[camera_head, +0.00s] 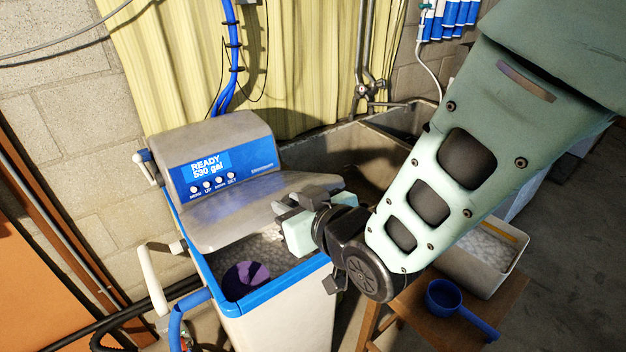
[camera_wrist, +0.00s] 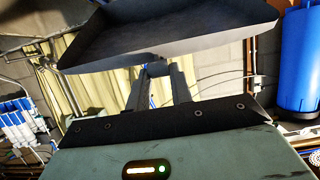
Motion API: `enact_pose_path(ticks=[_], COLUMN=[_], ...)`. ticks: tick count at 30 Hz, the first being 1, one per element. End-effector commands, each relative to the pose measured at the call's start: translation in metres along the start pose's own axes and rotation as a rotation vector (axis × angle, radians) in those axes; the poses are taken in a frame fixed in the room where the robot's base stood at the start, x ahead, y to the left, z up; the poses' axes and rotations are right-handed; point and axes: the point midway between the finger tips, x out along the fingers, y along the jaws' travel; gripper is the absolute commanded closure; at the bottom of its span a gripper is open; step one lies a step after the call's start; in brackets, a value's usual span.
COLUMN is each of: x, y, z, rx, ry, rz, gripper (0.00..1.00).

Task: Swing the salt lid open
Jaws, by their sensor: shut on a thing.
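The salt lid (camera_head: 245,212) is a grey panel on the water softener (camera_head: 275,320), below the control head. It is tilted partly up, and the tank opening with white salt and a dark purple round shape shows under its front edge. My gripper (camera_head: 288,207) is at the lid's right front edge, shut on it. In the wrist view the lid (camera_wrist: 170,35) shows as a wide grey tray-like shape with a raised rim. The fingers (camera_wrist: 157,70) close together at a small part on its near edge. The exact grip is partly hidden.
The control head (camera_head: 215,160) with a lit display stands behind the lid. A concrete sink (camera_head: 350,150) is behind right. A wooden stool (camera_head: 410,325) holds a blue scoop (camera_head: 450,298) and a white tub (camera_head: 490,260). Pipes (camera_head: 150,275) stand at the left.

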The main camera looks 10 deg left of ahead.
Motion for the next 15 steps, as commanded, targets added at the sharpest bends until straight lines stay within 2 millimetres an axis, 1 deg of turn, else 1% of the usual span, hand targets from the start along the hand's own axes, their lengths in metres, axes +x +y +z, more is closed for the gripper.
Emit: enact_pose_path(ticks=[1,15], x=[0.001,0.01], y=[0.001,0.001], z=[-0.011,-0.05], rx=[0.001,0.001], ry=[0.009,0.008], rz=[0.001,0.001], gripper=[0.93,0.93])
